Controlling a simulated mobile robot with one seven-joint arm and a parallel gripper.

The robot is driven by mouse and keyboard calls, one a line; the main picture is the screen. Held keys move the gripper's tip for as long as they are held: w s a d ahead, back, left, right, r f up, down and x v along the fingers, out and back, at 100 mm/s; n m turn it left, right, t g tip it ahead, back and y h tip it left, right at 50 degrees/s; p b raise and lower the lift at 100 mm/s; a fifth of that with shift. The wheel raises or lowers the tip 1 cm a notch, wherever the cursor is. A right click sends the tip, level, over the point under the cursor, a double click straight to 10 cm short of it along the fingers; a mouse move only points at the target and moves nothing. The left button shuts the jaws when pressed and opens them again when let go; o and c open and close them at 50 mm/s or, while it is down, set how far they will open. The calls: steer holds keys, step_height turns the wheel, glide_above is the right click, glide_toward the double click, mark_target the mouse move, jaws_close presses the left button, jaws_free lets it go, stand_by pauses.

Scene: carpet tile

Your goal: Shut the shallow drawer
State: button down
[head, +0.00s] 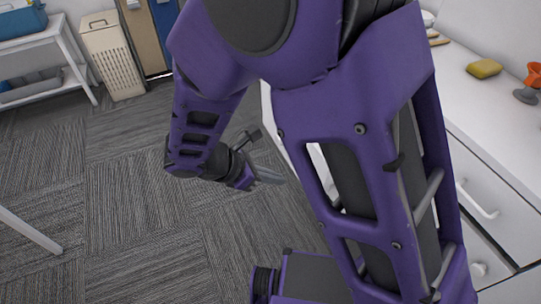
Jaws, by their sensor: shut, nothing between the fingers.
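A white drawer unit stands at the right, largely hidden by my purple arm. Its upper drawer front (505,205) has a light bar handle (478,200). Another drawer front (490,260) lies below it. A white panel edge (268,108) shows between parts of my arm; I cannot tell whether it belongs to a pulled-out drawer. I cannot tell which drawer is the shallow one. My gripper (270,175) is shut and empty, over the carpet left of the unit. It shows apart from the visible handles.
A yellow sponge-like block (484,68) and an orange object (528,84) sit on the white top. A beige hamper (113,55) and a grey shelf (50,70) with a blue box (22,18) stand at the back left. A pale bar (30,232) crosses the left edge. Carpet between is clear.

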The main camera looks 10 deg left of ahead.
steer(key=w+d+f+b, duration=0.1)
steer(key=w+d+f, duration=0.2)
steer(key=d, duration=0.3)
steer(key=shift+w, duration=0.5)
